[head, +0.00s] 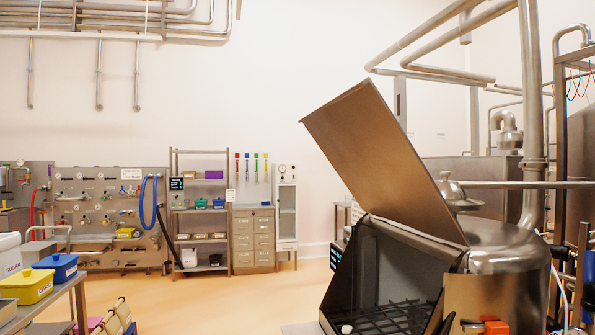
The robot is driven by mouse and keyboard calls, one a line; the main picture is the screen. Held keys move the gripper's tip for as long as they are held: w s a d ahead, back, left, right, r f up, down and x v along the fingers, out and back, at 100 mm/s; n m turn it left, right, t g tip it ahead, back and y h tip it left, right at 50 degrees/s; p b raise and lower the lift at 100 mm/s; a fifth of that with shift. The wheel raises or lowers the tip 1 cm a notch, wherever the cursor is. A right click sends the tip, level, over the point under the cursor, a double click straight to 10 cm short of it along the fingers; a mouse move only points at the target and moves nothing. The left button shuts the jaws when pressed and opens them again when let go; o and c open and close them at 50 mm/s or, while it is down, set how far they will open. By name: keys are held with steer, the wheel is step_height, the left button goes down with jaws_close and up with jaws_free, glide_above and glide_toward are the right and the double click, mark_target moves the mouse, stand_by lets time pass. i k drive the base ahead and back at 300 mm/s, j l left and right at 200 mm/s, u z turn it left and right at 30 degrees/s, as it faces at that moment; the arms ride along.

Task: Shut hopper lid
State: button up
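The hopper lid (383,158) is a flat brownish metal panel at the right of the head view. It stands open, tilted up and back to the left above the hopper. The hopper (352,277) is below it, a metal box with a slanted front side wall and an open mouth. A dark grid (395,318) lies inside the mouth. A small pale round thing (346,329) shows at the hopper's lower front edge. My gripper is not in view.
A steel tank (500,255) stands right behind the hopper, with pipes around it. At left, a table (60,292) holds yellow and blue tubs. Shelves (201,225) and a drawer cabinet (253,240) line the back wall. The orange floor (230,300) between is clear.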

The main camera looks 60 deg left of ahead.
mark_target(359, 134)
steer(key=j+u, duration=0.2)
steer(key=u, duration=1.75)
steer(key=i+l+u, duration=0.2)
steer(key=i, duration=1.55)
steer(key=i+j, duration=0.15)
steer(key=i, duration=3.75)
steer(key=i+z, duration=0.2)
steer(key=i, duration=0.2)
steer(key=i+j+z, duration=0.25)
steer(key=i, duration=0.2)
steer(key=i+j+z, duration=0.2)
steer(key=i, duration=0.2)
steer(key=l+z, duration=0.1)
steer(key=z, duration=2.05)
steer(key=i+l+z, duration=0.1)
steer(key=z, duration=1.7)
steer(key=i, duration=0.35)
steer(key=l+z, duration=0.05)
